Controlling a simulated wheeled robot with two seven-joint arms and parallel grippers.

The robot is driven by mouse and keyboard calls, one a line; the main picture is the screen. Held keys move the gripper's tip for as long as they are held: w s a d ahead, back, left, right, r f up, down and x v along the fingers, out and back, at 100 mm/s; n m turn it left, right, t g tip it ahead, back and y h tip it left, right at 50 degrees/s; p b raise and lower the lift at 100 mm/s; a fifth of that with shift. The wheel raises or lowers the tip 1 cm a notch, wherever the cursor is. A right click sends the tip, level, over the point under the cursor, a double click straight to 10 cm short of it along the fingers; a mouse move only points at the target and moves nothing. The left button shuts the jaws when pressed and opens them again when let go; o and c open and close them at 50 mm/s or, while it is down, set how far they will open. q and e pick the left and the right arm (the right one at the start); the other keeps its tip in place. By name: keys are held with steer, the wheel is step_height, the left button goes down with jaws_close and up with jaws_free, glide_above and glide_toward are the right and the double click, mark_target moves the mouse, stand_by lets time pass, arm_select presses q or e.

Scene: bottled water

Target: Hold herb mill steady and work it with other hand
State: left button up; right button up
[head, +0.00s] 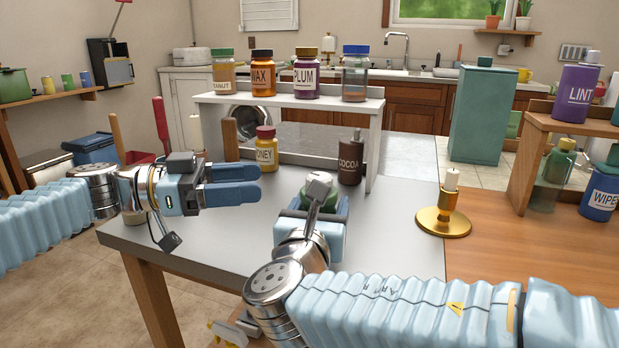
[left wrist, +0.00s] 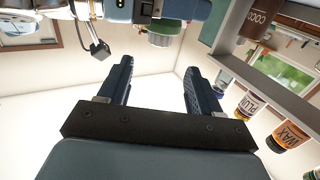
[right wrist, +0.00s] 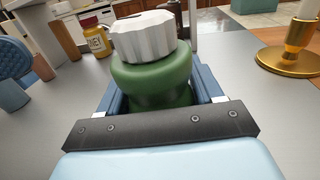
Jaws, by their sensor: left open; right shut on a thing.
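The herb mill has a green body and a ridged white cap (right wrist: 148,38), seen large in the right wrist view. My right gripper (right wrist: 157,85) is shut around its green body (right wrist: 152,85). In the head view, my right wrist (head: 318,195) mostly hides the mill. The mill stands upright over the grey table. My left gripper (head: 258,183) is open and empty, to the left of the mill and apart from it. In the left wrist view, the mill (left wrist: 164,27) shows beyond the open left fingers (left wrist: 158,75).
A honey jar (head: 266,150) and a cocoa bottle (head: 350,162) stand behind, near a white shelf (head: 372,103) bearing several jars. A brass candlestick (head: 444,212) stands to the right. The left front of the table (head: 200,235) is clear.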

mark_target(319, 176)
arm_select(q)
steer(key=d, duration=0.3)
steer(key=w+d, duration=0.1)
steer(key=d, duration=0.3)
steer(key=w+d, duration=0.1)
steer(key=d, duration=0.3)
steer(key=shift+d, duration=0.2)
steer(key=shift+c, duration=0.3)
steer(key=c, duration=0.9)
